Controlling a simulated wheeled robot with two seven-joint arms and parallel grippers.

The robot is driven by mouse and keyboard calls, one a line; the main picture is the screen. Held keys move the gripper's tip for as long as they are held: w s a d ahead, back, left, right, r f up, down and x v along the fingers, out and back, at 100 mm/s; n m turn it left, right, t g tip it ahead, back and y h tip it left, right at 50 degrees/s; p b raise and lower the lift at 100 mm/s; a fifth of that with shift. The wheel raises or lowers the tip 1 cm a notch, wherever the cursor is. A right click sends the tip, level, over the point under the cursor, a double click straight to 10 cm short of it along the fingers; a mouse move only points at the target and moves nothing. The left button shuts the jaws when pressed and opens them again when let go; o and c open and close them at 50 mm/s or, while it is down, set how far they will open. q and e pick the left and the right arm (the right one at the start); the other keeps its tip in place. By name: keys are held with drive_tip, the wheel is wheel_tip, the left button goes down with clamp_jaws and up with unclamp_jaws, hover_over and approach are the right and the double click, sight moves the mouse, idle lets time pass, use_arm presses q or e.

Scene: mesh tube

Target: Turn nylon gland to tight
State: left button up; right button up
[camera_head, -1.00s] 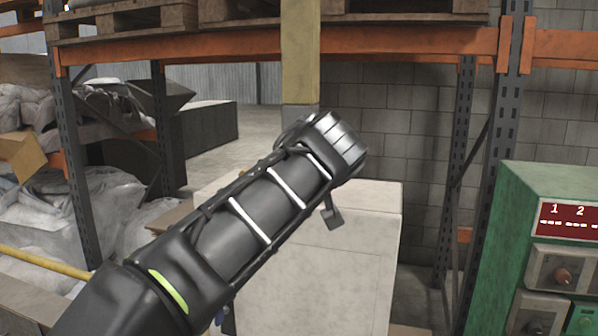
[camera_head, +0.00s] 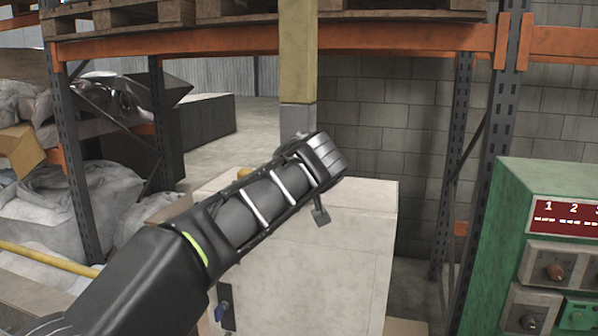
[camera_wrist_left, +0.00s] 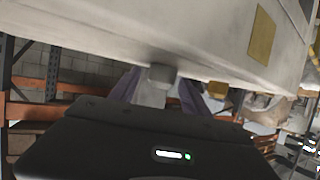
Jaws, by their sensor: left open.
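The nylon gland appears to be the short grey fitting (camera_wrist_left: 162,76) on the face of a pale box in the left wrist view, with a lighter piece below it. My left gripper (camera_wrist_left: 160,92) has its two purplish fingers spread, one on each side of this fitting. I cannot tell whether either finger touches it. In the head view my left arm covers most of the gripper, and only a small dark tip (camera_head: 321,216) shows in front of the pale box (camera_head: 345,255). The gland is hidden there. My right gripper is out of view.
A green control unit (camera_head: 500,235) with a red display stands at the right. An orange shelf beam (camera_head: 400,39) crosses above, with dark uprights. White sacks (camera_head: 40,215) lie at the left, near a yellow rail (camera_head: 45,261). A yellow-and-grey post (camera_head: 298,70) rises behind the box.

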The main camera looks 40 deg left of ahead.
use_arm(q)
drive_tip(key=shift+c, duration=0.4)
clamp_jaws()
